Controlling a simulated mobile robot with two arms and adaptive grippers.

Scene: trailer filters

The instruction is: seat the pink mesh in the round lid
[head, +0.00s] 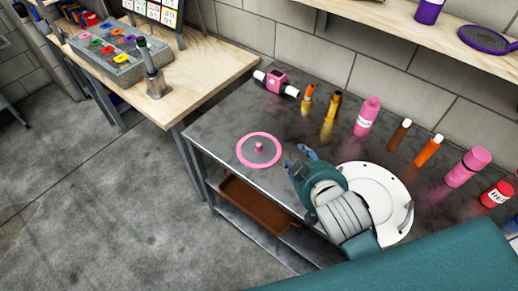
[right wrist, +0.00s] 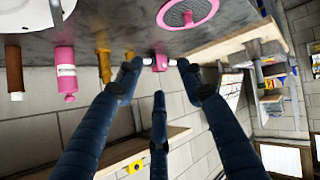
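The pink mesh (head: 270,156) is a grey disc with a pink rim and a small pink knob at its centre. It lies flat near the front edge of the dark metal bench, and also shows at the top of the right wrist view (right wrist: 171,17). The round lid (head: 391,196) is white and lies on the bench to the right, partly hidden behind my right gripper and arm. My right gripper (head: 302,159) is between the mesh and the lid, apart from the mesh. Its fingers are spread and empty in the right wrist view (right wrist: 160,76). My left gripper is out of view.
Several bottles, including a pink one (head: 367,117), stand along the back of the bench, with a pink and white fitting (head: 276,82) at the back left. A wooden table (head: 207,70) adjoins on the left. A brown tray (head: 255,204) is on the lower shelf.

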